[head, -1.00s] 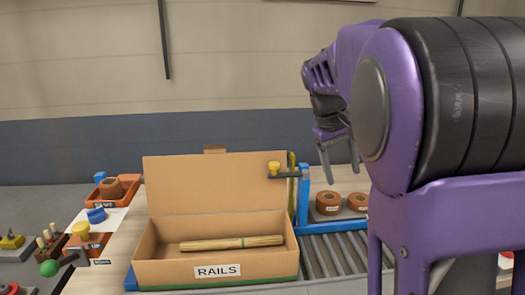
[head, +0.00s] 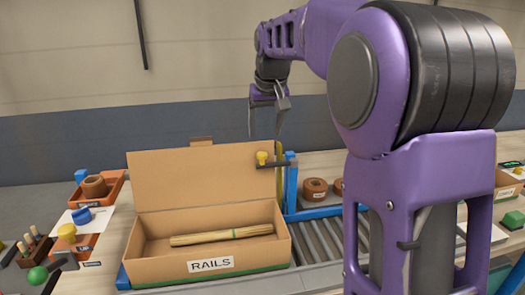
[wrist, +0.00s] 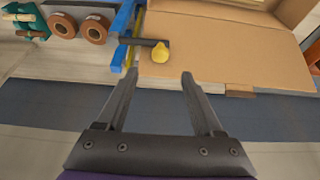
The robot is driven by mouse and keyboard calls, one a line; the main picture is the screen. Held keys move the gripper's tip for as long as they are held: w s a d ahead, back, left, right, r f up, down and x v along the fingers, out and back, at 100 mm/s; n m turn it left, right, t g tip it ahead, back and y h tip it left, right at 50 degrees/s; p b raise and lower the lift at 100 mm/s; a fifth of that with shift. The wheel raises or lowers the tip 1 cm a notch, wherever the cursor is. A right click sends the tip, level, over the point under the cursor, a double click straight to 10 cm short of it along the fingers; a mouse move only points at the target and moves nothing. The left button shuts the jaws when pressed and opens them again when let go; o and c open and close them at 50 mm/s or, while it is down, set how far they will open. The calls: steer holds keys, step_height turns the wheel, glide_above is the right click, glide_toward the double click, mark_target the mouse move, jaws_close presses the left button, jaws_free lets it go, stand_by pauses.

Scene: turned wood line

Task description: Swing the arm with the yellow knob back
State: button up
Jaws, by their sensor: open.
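The yellow knob (head: 262,157) sits at the end of a short dark arm (head: 273,166) on a blue post (head: 291,182). The arm reaches left from the post, across the front of the raised lid of the RAILS box. In the wrist view the yellow knob (wrist: 160,53) and the dark arm (wrist: 146,42) lie just beyond my fingertips. My gripper (head: 266,136) is open and empty, above and behind the knob. In the wrist view its two fingers (wrist: 158,77) are spread apart and touch nothing.
The open cardboard box (head: 275,250) marked RAILS holds wooden sticks (head: 220,236). Its lid (head: 190,180) stands up behind. Orange trays (head: 108,192) stand at the left.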

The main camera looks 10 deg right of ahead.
mark_target(262, 153)
steer(key=x, duration=0.8)
steer(key=shift+c, duration=0.3)
jaws_close()
stand_by(1.0)
